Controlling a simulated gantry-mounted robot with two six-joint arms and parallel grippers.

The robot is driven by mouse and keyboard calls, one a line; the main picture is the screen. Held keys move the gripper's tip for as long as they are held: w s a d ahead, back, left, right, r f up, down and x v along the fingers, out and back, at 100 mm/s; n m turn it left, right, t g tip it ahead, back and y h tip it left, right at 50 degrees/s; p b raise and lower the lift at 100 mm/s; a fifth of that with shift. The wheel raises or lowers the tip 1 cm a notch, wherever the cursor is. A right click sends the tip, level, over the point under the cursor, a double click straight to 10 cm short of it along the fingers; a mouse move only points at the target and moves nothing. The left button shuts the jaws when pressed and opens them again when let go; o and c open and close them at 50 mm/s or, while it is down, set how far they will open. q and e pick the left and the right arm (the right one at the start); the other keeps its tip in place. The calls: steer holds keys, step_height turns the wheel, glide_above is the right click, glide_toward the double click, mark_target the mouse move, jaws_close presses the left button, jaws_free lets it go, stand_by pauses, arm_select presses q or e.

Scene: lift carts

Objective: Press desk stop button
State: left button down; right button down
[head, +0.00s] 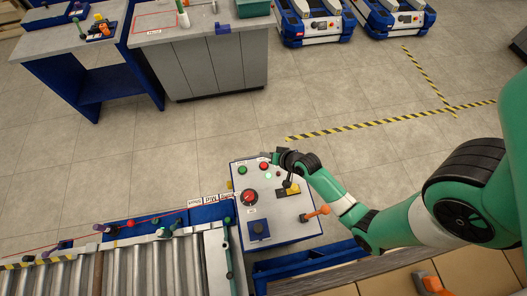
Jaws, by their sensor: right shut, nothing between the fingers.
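The control desk (279,215) is a light grey panel on a blue base in the lower middle of the head view. Near its back edge are a green button (242,170) and a small red button (264,166). I cannot read which is labelled stop. My right gripper (274,156) is shut and empty at the desk's back edge, just beside the small red button; whether it touches is unclear. My left gripper is not in view.
The desk also carries a yellow-and-black switch (291,191), an orange lever (315,214) and a dark blue square (259,229). A roller conveyor (150,268) lies at left. Workbenches (200,62) and blue-white carts (314,22) stand at the back. The floor between is clear.

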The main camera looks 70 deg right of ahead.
steer(key=b, duration=0.8)
glide_above(266, 168)
step_height(266, 168, down, 8)
steer(key=shift+w+r, duration=0.1)
steer(key=shift+r, duration=0.1)
steer(key=shift+f, duration=0.6)
steer(key=shift+f, duration=0.15)
stand_by(0.9)
steer(key=shift+f+b, duration=0.25)
steer(key=shift+b, duration=0.15)
steer(key=shift+f, duration=0.4)
stand_by(0.4)
steer(key=shift+r, duration=0.1)
steer(key=shift+r+p, duration=0.7)
